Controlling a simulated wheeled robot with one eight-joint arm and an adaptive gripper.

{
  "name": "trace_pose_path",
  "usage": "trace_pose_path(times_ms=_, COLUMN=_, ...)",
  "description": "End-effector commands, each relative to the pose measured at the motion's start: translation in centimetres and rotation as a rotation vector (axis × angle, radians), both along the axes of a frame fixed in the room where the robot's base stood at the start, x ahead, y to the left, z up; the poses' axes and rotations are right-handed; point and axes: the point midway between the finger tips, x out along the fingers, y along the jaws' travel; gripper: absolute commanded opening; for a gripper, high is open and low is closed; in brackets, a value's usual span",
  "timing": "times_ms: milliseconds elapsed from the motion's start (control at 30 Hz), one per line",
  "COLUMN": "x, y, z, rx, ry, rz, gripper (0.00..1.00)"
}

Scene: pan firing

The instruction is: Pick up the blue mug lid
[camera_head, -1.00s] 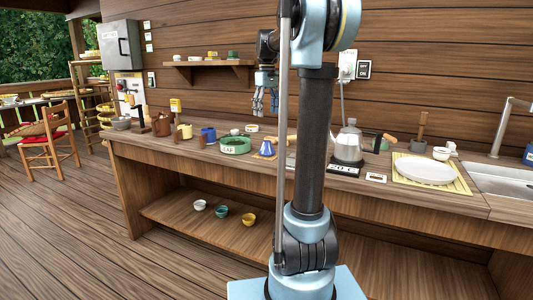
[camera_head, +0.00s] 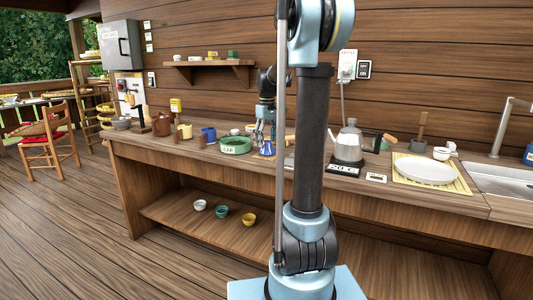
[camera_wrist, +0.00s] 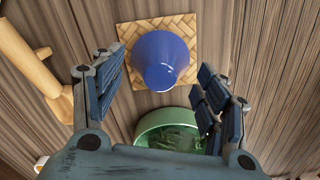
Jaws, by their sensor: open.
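A blue cone-like piece, which looks like the blue mug lid (camera_wrist: 160,58), sits on a square woven coaster (camera_wrist: 128,30) in the wrist view. It also shows as a small blue shape in the head view (camera_head: 267,149). My gripper (camera_wrist: 161,72) is open and empty, with its fingers on either side of the blue piece in the picture and apart from it. In the head view my gripper (camera_head: 264,130) hangs low over the counter just above the blue piece. A blue mug (camera_head: 208,134) stands farther left on the counter.
A green round dish (camera_head: 236,145) labelled CAP stands left of the blue piece; it also shows below it in the wrist view (camera_wrist: 160,122). A light wooden tool (camera_wrist: 30,62) lies beside the left finger. A kettle (camera_head: 348,146) stands farther right.

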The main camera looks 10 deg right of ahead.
Motion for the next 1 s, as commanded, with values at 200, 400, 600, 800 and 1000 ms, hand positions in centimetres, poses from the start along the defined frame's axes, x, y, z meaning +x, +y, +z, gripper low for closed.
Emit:
trace_pose_path(times_ms=200, x=0.0, y=0.0, z=-1.9, rx=0.0, ry=0.0, rz=0.0, gripper=0.67)
trace_pose_path(times_ms=400, x=0.0, y=0.0, z=-2.0, rx=0.0, ry=0.0, rz=0.0, gripper=0.67)
trace_pose_path(times_ms=600, x=0.0, y=0.0, z=-1.9, rx=0.0, ry=0.0, rz=0.0, gripper=0.33)
trace_pose_path(times_ms=800, x=0.0, y=0.0, z=-2.0, rx=0.0, ry=0.0, rz=0.0, gripper=0.2)
trace_pose_path(times_ms=1000, x=0.0, y=0.0, z=-2.0, rx=0.0, ry=0.0, rz=0.0, gripper=0.19)
